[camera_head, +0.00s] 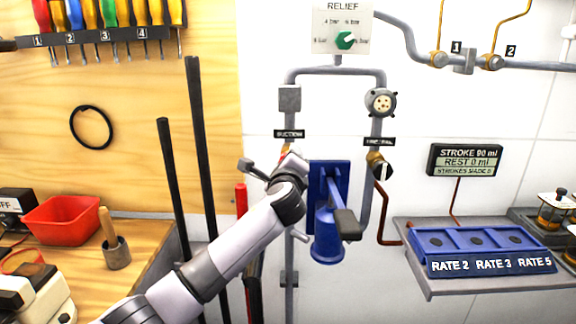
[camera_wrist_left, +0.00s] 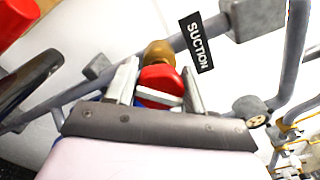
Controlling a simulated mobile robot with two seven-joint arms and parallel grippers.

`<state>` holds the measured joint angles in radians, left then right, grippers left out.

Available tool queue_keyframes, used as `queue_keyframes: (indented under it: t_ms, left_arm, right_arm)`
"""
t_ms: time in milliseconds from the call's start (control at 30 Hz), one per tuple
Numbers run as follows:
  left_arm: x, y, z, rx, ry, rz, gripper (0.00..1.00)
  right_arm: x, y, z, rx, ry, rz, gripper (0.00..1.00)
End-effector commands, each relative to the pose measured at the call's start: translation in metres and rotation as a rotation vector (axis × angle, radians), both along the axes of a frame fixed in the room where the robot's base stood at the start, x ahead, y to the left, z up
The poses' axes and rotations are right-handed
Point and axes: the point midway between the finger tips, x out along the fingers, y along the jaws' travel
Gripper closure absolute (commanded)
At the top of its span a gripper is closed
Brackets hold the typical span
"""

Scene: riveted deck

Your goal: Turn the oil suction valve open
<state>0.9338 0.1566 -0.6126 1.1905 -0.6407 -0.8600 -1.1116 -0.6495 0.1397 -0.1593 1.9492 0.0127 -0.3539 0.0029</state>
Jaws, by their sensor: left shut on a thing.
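The oil suction valve (camera_wrist_left: 162,77) has a red knob with a pale bar across it and a brass body behind. It sits on a grey pipe beside the SUCTION label (camera_wrist_left: 196,42). My left gripper (camera_wrist_left: 158,88) has one finger on each side of the red knob and is shut on it. In the head view the SUCTION label (camera_head: 289,133) is on the left pipe, and my left gripper (camera_head: 287,163) is just below it. My arm and gripper hide most of the valve there. My right gripper is not in view.
A blue pump with a dark-ended lever (camera_head: 345,222) stands right of my left wrist. A second valve with a black and white knob (camera_head: 382,166) is on the right pipe. Dark rods (camera_head: 200,140) lean at the left. A blue tray (camera_head: 430,245) is on the right shelf.

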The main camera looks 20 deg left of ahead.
Motion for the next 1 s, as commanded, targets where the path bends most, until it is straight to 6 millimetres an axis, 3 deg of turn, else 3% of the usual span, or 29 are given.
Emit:
queue_keyframes:
  t_ms: [600,1000]
  left_arm:
    - [0.0,0.0,-0.005,-0.549,-0.157,0.001,0.77]
    - [0.0,0.001,-0.004,-0.768,-0.22,0.002,0.77]
  right_arm:
    - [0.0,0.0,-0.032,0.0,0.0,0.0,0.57]
    - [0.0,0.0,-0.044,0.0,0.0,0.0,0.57]
